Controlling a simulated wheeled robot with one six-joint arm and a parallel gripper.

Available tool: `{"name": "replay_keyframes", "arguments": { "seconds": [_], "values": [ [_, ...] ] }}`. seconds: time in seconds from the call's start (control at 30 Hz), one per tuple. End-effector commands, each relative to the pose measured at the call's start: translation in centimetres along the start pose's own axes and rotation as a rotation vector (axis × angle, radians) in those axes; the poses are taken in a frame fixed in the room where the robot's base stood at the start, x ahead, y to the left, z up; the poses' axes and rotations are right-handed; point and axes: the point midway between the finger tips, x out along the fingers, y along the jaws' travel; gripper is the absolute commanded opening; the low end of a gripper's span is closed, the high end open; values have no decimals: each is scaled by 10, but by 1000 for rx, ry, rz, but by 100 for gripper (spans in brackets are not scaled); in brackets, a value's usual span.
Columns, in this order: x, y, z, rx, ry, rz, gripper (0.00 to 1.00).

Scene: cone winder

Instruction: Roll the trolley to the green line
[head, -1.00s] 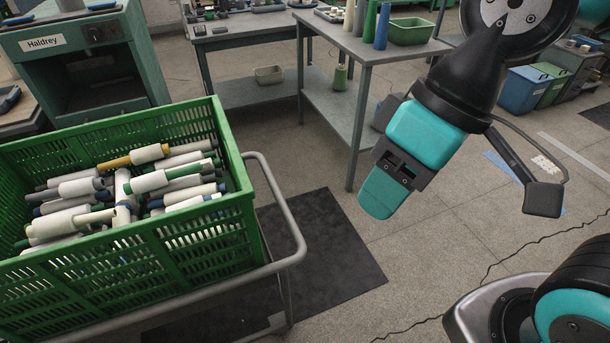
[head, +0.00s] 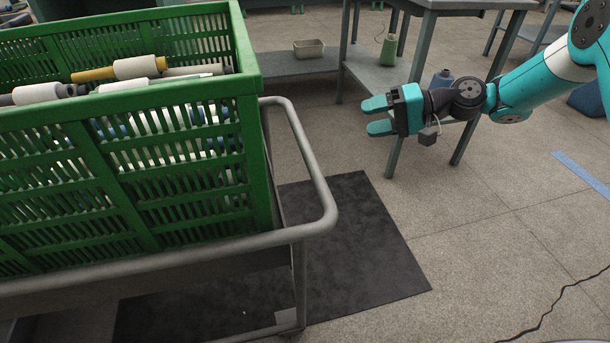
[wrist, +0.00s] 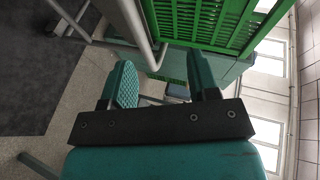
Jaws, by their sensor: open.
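The trolley is a grey tubular frame whose rounded handle (head: 326,205) sticks out at its right end in the head view. It carries a green slatted crate (head: 180,165) holding several yarn bobbins. My gripper (head: 368,116) is open and empty, to the right of the handle and apart from it, with its fingers pointing left. In the wrist view, the open fingers (wrist: 163,85) face the trolley's grey rail (wrist: 138,35) and the green crate (wrist: 205,22). No green line shows in either view.
A dark mat (head: 365,245) lies on the floor under and beside the trolley. A grey table (head: 415,75) with a lower shelf stands behind my gripper. A blue strip (head: 583,172) and a black cable (head: 560,300) lie on the floor at right.

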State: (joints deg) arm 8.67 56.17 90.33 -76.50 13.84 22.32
Motion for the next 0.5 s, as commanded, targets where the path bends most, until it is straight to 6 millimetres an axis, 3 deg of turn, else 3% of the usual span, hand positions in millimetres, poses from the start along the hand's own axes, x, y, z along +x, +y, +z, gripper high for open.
{"name": "replay_keyframes", "arguments": {
  "seconds": [0.03, 0.13, 0.27, 0.5],
  "values": [
    [5, 39, -2, 28, 19, -39, 55],
    [4, 67, -7, 65, 46, -100, 55],
    [3, 82, -9, 87, 61, -137, 55],
    [12, 86, -11, 87, 63, -140, 55]
  ]
}}
